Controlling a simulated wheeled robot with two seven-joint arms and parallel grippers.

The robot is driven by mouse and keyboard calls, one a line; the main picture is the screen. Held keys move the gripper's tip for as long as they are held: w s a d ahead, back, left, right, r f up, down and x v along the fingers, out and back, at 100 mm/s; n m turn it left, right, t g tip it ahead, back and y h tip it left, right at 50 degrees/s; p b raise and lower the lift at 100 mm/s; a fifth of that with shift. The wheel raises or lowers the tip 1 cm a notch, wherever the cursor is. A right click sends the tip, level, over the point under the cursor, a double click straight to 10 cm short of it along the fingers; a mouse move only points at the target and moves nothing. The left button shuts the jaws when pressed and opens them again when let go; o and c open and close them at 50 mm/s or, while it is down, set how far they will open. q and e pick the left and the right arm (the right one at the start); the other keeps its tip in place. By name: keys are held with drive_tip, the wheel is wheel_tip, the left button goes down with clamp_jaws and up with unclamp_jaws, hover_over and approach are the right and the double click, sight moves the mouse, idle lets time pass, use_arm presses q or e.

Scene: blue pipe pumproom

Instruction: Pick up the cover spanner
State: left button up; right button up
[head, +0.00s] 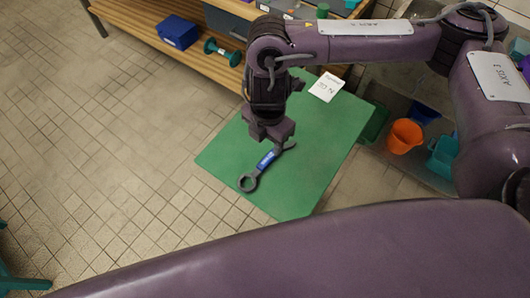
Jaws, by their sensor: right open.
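The cover spanner (251,180) lies on the green mat (322,168). It is dark grey with a ring at its near left end and a blue label on its handle. Its far right end passes close to my right gripper (272,138). The right gripper points down over the far part of the spanner, above or beside the handle. I cannot tell the exact height gap. Its fingertips are partly hidden by the gripper body. My left gripper is not in view.
A white card (327,87) lies on the mat's far side. A wooden bench (150,37) at the back holds a blue box (178,32) and a green dumbbell (223,52). An orange bucket (405,136) and a teal container (442,155) stand right.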

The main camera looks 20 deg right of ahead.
sight(268, 157)
drive_tip(key=shift+d+f, duration=0.2)
drive_tip(key=shift+f, duration=0.3)
wheel_tip(268, 157, down, 7)
drive_tip(key=shift+s+r, duration=0.15)
drive_tip(key=shift+r, duration=0.05)
drive_tip(key=shift+c, duration=0.2)
drive_tip(key=shift+a, duration=0.1)
clamp_jaws()
